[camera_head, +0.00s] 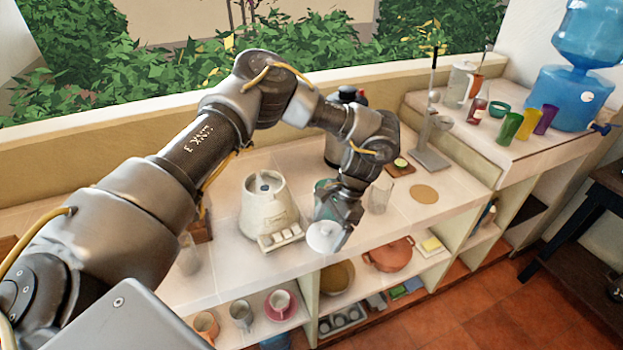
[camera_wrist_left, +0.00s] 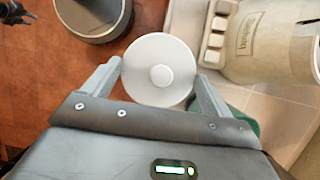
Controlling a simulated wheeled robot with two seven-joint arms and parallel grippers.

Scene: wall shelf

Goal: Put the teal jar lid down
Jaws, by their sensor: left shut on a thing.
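My left gripper (camera_head: 328,232) is shut on a round white lid (camera_head: 321,238) with a raised knob. It holds the lid above the front edge of the counter. In the left wrist view the lid (camera_wrist_left: 158,70) sits between the two fingertips (camera_wrist_left: 160,75), knob facing the camera. A teal thing, perhaps the jar (camera_head: 321,186), shows partly behind the gripper. A dark green patch (camera_wrist_left: 246,128) shows beside the right finger in the wrist view.
A cream appliance with buttons (camera_head: 268,205) stands left of the gripper. A clear glass (camera_head: 380,197) and a round cork mat (camera_head: 424,194) lie to the right. A scale or stand (camera_head: 430,157) is farther right. Cups and a terracotta pot (camera_head: 389,254) are on the shelf below.

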